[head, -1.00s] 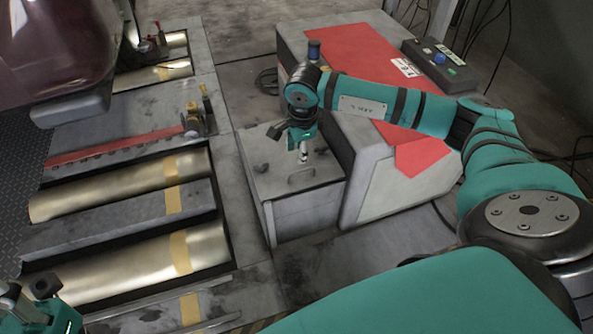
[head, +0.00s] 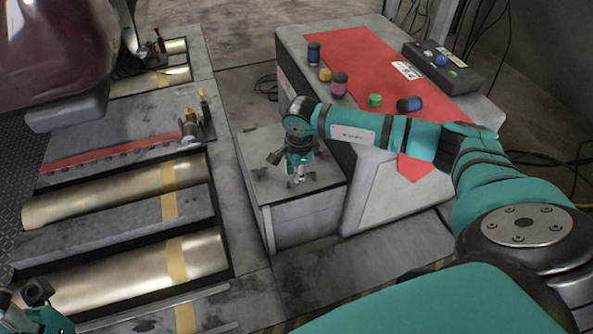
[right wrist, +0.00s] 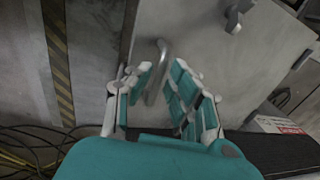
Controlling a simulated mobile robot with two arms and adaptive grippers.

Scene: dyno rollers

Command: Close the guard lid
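The grey lid (head: 326,172) with a metal bar handle forms the top of a low grey box (head: 305,215). It looks flat on the box, but I cannot tell whether it is fully seated. In the right wrist view the lid (right wrist: 200,45) fills the upper middle, with its handle (right wrist: 161,56) between the finger lines. My right gripper (head: 297,178) points down over the lid and hides the handle in the head view. Its fingers (right wrist: 163,75) are apart, and I see no clear grip on the handle. My left gripper (head: 35,297) shows only partly at the lower left corner.
A grey cabinet with a red top (head: 350,55) stands behind the box, carrying several small coloured cylinders and a button box (head: 443,65). Brass rollers (head: 120,190) with tan tape lie at left. A dark red vehicle body (head: 60,50) overhangs the upper left.

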